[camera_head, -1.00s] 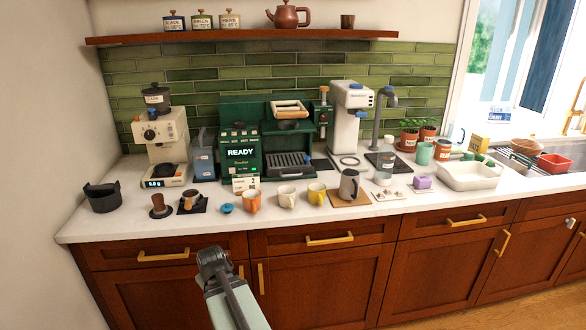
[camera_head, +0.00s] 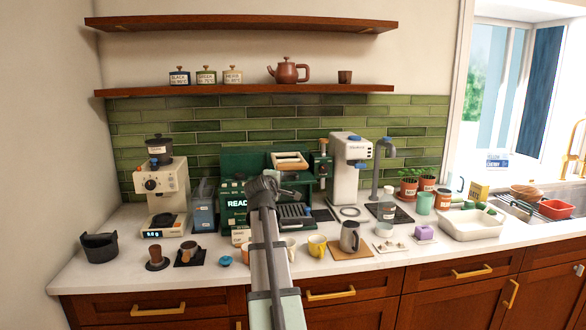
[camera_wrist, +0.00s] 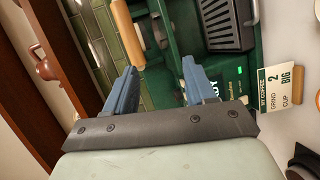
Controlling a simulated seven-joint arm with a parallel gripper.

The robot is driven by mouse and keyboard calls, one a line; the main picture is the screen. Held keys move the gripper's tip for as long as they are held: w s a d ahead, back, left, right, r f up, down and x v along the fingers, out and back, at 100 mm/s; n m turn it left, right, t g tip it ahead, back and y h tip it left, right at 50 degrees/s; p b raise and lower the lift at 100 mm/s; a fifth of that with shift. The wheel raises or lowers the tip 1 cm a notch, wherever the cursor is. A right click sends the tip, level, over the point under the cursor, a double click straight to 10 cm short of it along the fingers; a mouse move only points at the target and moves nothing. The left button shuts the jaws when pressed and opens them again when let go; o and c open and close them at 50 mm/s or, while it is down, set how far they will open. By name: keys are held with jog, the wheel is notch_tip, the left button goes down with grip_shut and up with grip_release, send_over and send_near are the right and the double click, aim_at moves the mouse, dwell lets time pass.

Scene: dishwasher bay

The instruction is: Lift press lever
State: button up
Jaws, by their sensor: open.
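The green machine (camera_head: 237,163) stands against the tiled wall, with part of its READY display hidden by my arm. A wooden bar handle (camera_head: 290,160) sits at its top; the same bar (camera_wrist: 126,30) lies past the fingertips in the wrist view. I cannot tell for sure which is the press lever. My gripper (camera_head: 272,186) is in front of the machine, below the bar and left of the knob. In the wrist view its blue fingers (camera_wrist: 160,78) are apart, with nothing between them.
A white dispenser (camera_head: 346,170) stands right of the machine, a cream grinder (camera_head: 165,190) left. Mugs, including a yellow mug (camera_head: 317,245) and a dark jug (camera_head: 349,236), line the counter front. A shelf (camera_head: 250,91) with a teapot (camera_head: 288,70) runs above.

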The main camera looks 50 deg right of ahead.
jog(key=w+d, duration=0.2)
jog(key=d, duration=0.5)
jog(key=w+d+r+n+h, duration=0.1)
jog(key=w+d, duration=0.1)
jog(key=d, duration=0.6)
jog(key=shift+w+r, duration=0.15)
jog(key=shift+w, duration=0.1)
grip_shut()
